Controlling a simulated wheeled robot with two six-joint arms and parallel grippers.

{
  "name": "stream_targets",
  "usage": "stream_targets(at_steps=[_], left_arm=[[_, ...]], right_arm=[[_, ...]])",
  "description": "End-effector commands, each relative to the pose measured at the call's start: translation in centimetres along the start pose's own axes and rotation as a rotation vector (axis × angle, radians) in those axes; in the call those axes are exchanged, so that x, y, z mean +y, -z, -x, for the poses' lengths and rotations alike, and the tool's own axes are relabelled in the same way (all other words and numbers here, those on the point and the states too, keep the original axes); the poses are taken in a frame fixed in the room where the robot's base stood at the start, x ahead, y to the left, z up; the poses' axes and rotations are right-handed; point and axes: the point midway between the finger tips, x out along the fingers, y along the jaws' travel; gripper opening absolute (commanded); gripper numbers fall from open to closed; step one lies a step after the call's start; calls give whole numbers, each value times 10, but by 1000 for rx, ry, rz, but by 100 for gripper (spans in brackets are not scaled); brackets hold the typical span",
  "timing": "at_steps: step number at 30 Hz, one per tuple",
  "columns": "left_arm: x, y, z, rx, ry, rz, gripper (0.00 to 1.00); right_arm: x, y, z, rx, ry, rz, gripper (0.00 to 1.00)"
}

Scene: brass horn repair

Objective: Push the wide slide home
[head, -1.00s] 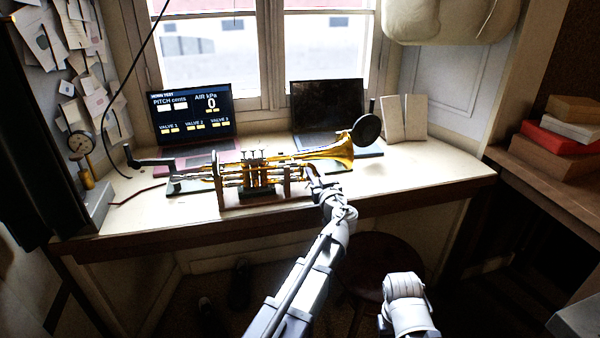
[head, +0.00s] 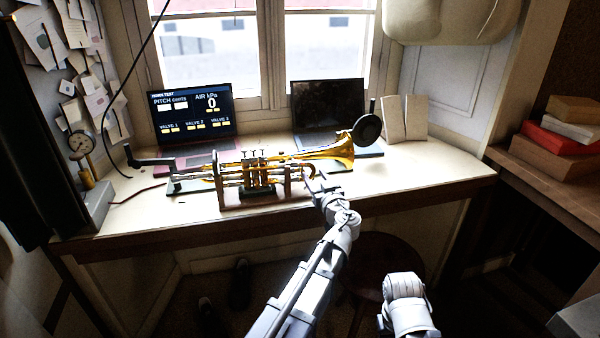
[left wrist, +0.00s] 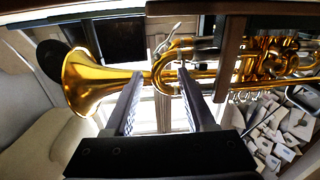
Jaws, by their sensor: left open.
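A brass trumpet (head: 325,153) lies level in a wooden cradle (head: 235,205) on the bench, its bell toward the right. A rounded brass slide bow (head: 309,169) is at the bell-side end of the tubing, below the bell; it also shows in the left wrist view (left wrist: 158,62). I cannot tell how far the slide stands out. My left gripper (head: 314,180) is open beside this bow. In the left wrist view the left gripper (left wrist: 160,84) has its fingers apart, with the bow near and between the tips; contact is unclear. My right gripper is out of sight.
A laptop with a test display (head: 191,115) and a dark-screened laptop (head: 328,106) stand behind the trumpet. A round black disc (head: 367,129) stands by the bell. A dial gauge (head: 81,143) is at the left. The bench (head: 420,175) is clear at right.

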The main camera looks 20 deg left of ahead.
Motion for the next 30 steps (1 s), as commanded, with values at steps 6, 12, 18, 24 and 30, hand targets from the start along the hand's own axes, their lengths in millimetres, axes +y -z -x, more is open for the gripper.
stream_targets(at_steps=[6, 12, 18, 24, 30], left_arm=[[-2, 0, 40, 0, -2, 0, 55], [-2, 0, 57, 0, 0, 1, 55], [-2, 0, 60, 0, 2, 1, 55], [-6, -6, 62, -25, 16, -13, 55], [-38, -64, 98, -306, 105, -175, 55]], right_arm=[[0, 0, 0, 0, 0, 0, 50], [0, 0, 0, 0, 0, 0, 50], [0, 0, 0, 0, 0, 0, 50], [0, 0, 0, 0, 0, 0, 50], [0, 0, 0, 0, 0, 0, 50]])
